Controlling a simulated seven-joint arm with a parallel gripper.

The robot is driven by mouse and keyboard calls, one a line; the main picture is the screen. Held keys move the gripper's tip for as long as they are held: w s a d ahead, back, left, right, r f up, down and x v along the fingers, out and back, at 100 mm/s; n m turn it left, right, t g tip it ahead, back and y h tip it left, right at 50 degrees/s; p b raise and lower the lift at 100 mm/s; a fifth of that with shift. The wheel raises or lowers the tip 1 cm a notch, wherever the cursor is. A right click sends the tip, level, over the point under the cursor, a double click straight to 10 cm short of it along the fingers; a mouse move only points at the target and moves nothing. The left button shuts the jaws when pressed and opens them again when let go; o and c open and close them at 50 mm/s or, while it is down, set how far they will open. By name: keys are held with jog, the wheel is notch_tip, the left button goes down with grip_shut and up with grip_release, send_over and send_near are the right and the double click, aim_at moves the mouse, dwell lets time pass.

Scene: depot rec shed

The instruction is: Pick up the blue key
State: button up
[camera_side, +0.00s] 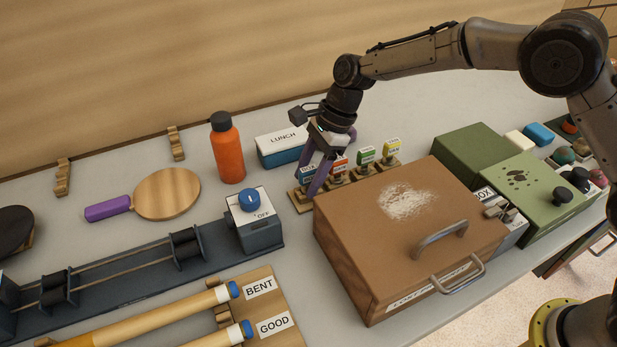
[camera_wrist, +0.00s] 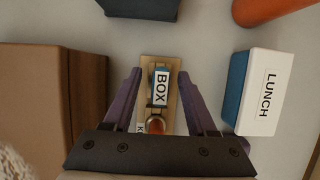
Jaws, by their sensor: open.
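The blue key, a blue tag with a white BOX label (camera_wrist: 160,88), stands on a small wooden stand (camera_wrist: 172,118) in the wrist view. In the side view its blue tag (camera_side: 308,172) shows partly behind my gripper's purple fingers. My gripper (camera_side: 311,184) is open and low over the stand. In the wrist view the fingers (camera_wrist: 161,76) lie on either side of the tag, with a visible gap on each side. The key's lower part is hidden.
Red (camera_side: 340,164), green (camera_side: 367,155) and yellow (camera_side: 392,148) tags stand on similar stands to the right. The brown box (camera_side: 350,235) is close in front. The blue-and-white LUNCH box (camera_side: 282,146) and orange bottle (camera_side: 227,150) stand behind and left.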

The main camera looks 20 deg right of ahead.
grip_shut()
dwell(0.4)
